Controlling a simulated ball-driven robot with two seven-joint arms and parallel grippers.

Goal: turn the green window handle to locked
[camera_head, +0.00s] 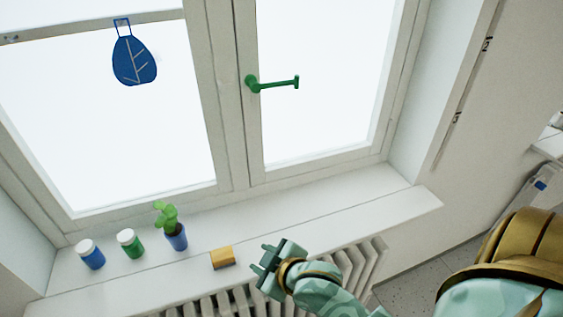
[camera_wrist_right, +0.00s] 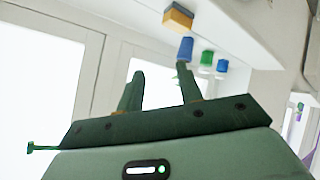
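The green window handle (camera_head: 275,84) is on the window frame, upper middle of the head view. Its lever points right, roughly horizontal, from a round base on the frame's upright. In the right wrist view the handle (camera_wrist_right: 45,148) shows at the lower left, partly behind the gripper body. My right gripper (camera_head: 262,262) is low in front of the sill, well below the handle and apart from it. In the right wrist view its two fingers (camera_wrist_right: 158,88) stand apart with nothing between them. My left gripper is not in view.
On the white sill (camera_head: 330,213) stand a blue jar (camera_head: 91,256), a green jar (camera_head: 131,244), a potted plant (camera_head: 175,235) and a yellow-orange block (camera_head: 222,258). A blue leaf ornament (camera_head: 134,60) hangs at the left pane. A radiator (camera_head: 355,262) is below. Space before the handle is clear.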

